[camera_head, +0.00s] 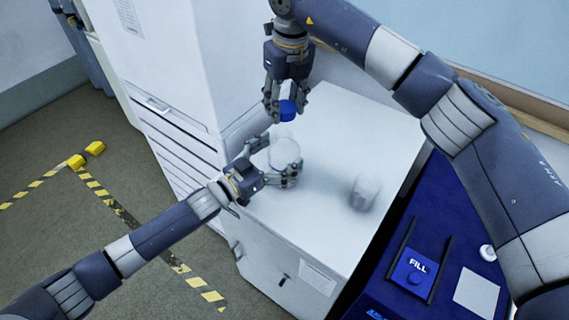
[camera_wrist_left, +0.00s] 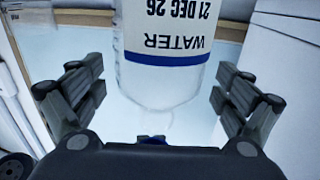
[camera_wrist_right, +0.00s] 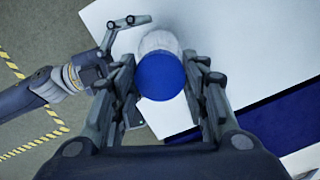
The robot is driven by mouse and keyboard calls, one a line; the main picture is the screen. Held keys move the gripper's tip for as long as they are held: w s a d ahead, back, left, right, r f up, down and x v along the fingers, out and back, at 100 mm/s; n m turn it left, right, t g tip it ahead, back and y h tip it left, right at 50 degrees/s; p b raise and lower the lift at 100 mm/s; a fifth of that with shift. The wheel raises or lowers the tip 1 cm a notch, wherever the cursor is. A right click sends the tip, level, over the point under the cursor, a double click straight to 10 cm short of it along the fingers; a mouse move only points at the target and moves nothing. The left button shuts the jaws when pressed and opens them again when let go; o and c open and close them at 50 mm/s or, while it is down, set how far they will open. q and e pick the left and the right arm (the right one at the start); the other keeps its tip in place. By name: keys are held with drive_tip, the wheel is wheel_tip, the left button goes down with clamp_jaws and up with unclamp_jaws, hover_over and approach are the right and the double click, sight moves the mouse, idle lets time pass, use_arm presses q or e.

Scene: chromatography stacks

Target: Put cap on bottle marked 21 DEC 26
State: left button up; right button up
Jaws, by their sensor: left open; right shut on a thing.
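The bottle (camera_head: 285,153) stands on a white cabinet top. Its label (camera_wrist_left: 170,35) reads WATER and 21 DEC 26, upside down in the left wrist view. My left gripper (camera_head: 275,160) is open, with its fingers on either side of the bottle and gaps visible in the left wrist view. My right gripper (camera_head: 287,100) is shut on the blue cap (camera_head: 287,110) and holds it in the air. In the right wrist view the cap (camera_wrist_right: 161,77) overlaps the bottle's pale outline (camera_wrist_right: 160,42), hiding the bottle's mouth. The height between them is unclear.
A second clear bottle (camera_head: 364,193) stands farther right on the cabinet top (camera_head: 315,225); its label cannot be read. A blue unit marked FILL (camera_head: 415,270) is at the lower right. A tall white cabinet (camera_head: 165,60) stands at the left. Floor with striped tape lies at the left.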

sight(285, 134)
use_arm(q)
drive_tip(key=shift+w+d, duration=0.4)
drive_tip(key=shift+d, duration=0.05)
drive_tip(key=c, duration=1.6)
use_arm(e)
drive_tip(key=shift+f, duration=2.5)
drive_tip(key=shift+f, duration=0.9)
drive_tip(key=shift+f, duration=0.55)
